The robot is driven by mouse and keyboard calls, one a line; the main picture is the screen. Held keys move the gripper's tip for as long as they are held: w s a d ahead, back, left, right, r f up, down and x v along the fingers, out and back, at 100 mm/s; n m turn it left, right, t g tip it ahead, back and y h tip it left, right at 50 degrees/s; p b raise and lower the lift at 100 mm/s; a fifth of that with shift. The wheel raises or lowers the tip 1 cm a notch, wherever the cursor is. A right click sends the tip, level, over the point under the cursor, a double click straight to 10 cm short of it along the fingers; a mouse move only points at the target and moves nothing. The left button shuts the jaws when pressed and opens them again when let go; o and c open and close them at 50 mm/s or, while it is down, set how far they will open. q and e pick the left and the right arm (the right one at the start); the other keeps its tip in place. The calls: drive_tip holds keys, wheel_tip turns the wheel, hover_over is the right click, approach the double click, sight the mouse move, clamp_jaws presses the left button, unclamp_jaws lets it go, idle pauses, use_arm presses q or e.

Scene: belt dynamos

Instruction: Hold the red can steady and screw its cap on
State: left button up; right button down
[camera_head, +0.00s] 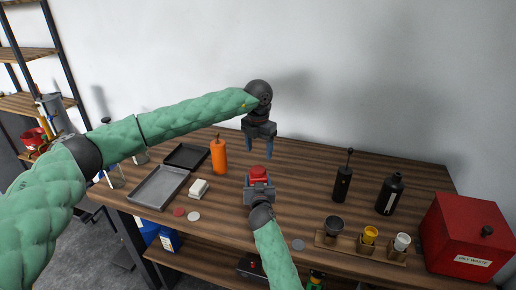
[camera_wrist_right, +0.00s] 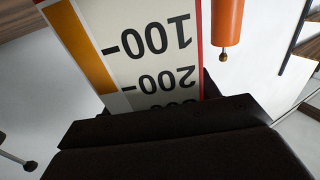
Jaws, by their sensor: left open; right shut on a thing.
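The red can (camera_head: 259,171) stands near the middle of the table, its red top showing above my right gripper (camera_head: 259,188). My right gripper is shut on it from the front. In the right wrist view its side (camera_wrist_right: 150,55) has a white scale label with large numbers, an orange stripe and red edges, upside down, between the dark jaws. My left gripper (camera_head: 259,150) is open and empty, pointing down just above the can. I cannot tell whether the red top is the cap or the can's own top.
Flat discs (camera_head: 193,216) lie in front. Black bottles (camera_head: 342,184), a cup rack (camera_head: 340,245) and a red bin (camera_head: 467,238) stand right.

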sight(258, 169)
use_arm(q)
drive_tip(key=n, duration=0.7)
drive_tip(key=shift+a, duration=0.1)
drive_tip(key=n, duration=0.5)
drive_tip(key=shift+f, duration=0.1)
drive_tip(key=shift+f, duration=3.9)
drive_tip(key=c, duration=1)
